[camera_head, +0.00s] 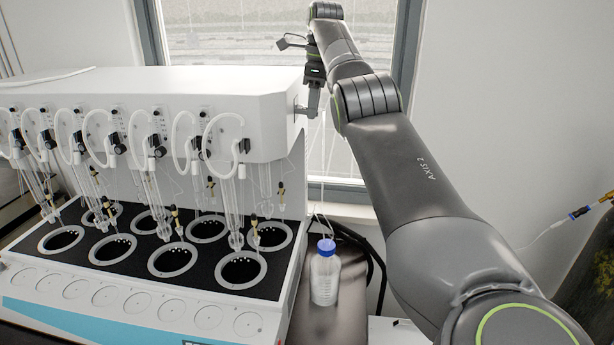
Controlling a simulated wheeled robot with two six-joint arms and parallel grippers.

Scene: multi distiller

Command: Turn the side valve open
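The distiller (190,80) is a large white machine at the left, with a row of glass tubes and hoses above black wells. A small grey fitting (301,109), which may be the side valve, sticks out from the upper part of that side. My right arm reaches in from the lower right, and my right gripper (313,104) is at or very close to this fitting. The fingers are small and overlap it, so I cannot tell whether they touch or grip it. My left gripper is not in view.
A clear bottle with a blue cap (325,274) stands on the dark table to the right of the distiller, with thin tubing above it. Black cables (372,262) run behind it. A window is at the back.

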